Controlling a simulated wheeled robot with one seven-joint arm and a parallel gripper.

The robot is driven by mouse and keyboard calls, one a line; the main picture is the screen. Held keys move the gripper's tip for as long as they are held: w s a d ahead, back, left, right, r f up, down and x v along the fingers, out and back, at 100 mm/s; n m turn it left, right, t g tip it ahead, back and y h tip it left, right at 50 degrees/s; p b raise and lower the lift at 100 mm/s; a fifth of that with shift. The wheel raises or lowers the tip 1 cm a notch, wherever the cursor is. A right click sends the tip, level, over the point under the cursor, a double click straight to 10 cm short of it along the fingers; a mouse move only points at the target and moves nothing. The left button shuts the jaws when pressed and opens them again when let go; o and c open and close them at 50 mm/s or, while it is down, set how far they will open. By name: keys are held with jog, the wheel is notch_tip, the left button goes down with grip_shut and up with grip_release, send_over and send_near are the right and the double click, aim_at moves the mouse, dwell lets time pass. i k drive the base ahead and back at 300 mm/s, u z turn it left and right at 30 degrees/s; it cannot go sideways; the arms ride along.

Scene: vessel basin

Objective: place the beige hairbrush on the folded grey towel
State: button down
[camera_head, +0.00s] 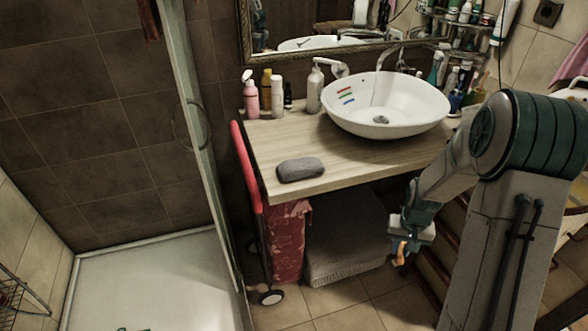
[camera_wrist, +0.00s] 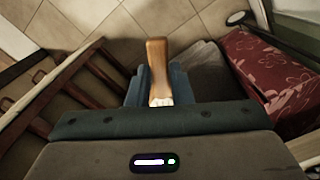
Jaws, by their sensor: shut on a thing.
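The folded grey towel (camera_head: 301,169) lies on the front left part of the wooden counter. My gripper (camera_head: 402,244) is low in front of the counter, to the right of the towel and below the counter top. It is shut on the beige hairbrush (camera_wrist: 157,62), whose tan, wood-like end sticks out past the fingers in the wrist view. In the head view only a small orange-tan part of the hairbrush (camera_head: 399,255) shows below the gripper (camera_wrist: 155,90). The rest of the brush is hidden by the gripper.
A white basin (camera_head: 385,108) stands on the wooden counter (camera_head: 350,160). Bottles, such as a pink one (camera_head: 251,98), line the back. A red-handled trolley (camera_head: 247,168) stands at the counter's left end. A grey stack (camera_head: 345,242) sits underneath. Bare counter surrounds the towel.

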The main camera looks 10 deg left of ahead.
aim_at(303, 163)
jog(key=u, duration=3.6)
jog(key=k, duration=1.8)
jog(key=z, duration=1.35)
jog(key=i, duration=1.1)
jog(key=z, duration=0.05)
